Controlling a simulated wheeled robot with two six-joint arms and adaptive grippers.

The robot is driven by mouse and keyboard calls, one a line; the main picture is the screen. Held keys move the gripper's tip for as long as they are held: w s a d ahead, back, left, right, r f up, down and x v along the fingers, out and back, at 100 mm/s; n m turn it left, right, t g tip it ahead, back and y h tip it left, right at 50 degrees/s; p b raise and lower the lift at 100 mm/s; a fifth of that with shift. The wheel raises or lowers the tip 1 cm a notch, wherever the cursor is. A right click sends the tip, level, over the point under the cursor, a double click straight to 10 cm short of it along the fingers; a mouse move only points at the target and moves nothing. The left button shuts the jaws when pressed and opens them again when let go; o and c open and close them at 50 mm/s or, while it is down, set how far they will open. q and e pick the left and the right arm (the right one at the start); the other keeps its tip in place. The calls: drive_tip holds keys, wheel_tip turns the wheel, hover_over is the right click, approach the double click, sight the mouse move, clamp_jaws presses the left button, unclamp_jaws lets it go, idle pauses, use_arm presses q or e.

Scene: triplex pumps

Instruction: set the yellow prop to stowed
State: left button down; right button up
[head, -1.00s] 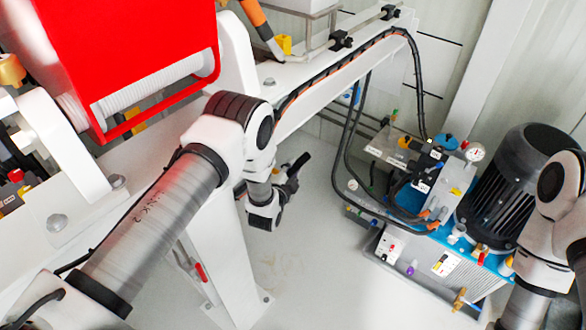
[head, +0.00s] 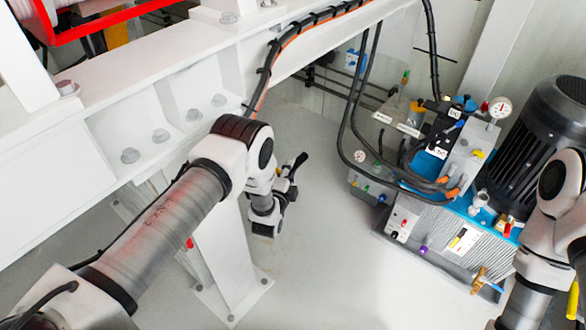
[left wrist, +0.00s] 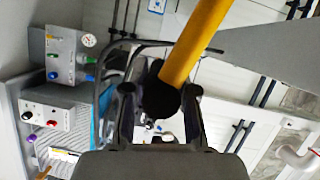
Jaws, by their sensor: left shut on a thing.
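In the left wrist view the yellow prop (left wrist: 193,45) is a thick yellow bar with a dark rounded end. It slants up to the right from between my left gripper's fingers. My left gripper (left wrist: 160,95) is shut on its dark end. In the head view the left gripper (head: 294,165) shows as small dark fingers above the pale floor, and I cannot make out the held bar there. A short yellow piece (head: 573,300) shows at the lower right edge of the head view; I cannot tell what it belongs to. My right gripper is out of view.
A white steel frame (head: 130,95) with bolts crosses the upper left, with a post to the floor. A hydraulic unit (head: 440,240) with valves, a gauge (head: 500,107) and a dark motor (head: 545,135) stands right. Black hoses (head: 352,110) hang between them. Floor between is clear.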

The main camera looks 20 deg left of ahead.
use_arm(q)
wheel_tip(320, 180, down, 8)
drive_tip(key=w+a+m+b, duration=0.1)
drive_tip(key=a+m+b, duration=0.1)
drive_tip(key=b, duration=0.4)
drive_tip(key=shift+w+a+f+t, duration=0.15)
drive_tip(key=shift+a+f+t, duration=0.05)
drive_tip(key=shift+t, duration=0.2)
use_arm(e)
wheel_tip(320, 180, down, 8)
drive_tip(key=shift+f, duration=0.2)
use_arm(q)
drive_tip(key=shift+f, duration=0.1)
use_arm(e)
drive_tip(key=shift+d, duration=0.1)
use_arm(q)
drive_tip(key=c, duration=1.2)
unclamp_jaws()
drive_tip(key=shift+o, duration=1.4)
drive_tip(key=shift+w+f, duration=0.15)
drive_tip(key=shift+f, duration=0.15)
wheel_tip(320, 180, up, 11)
drive_tip(key=shift+f, duration=0.2)
drive_tip(key=shift+a, duration=0.1)
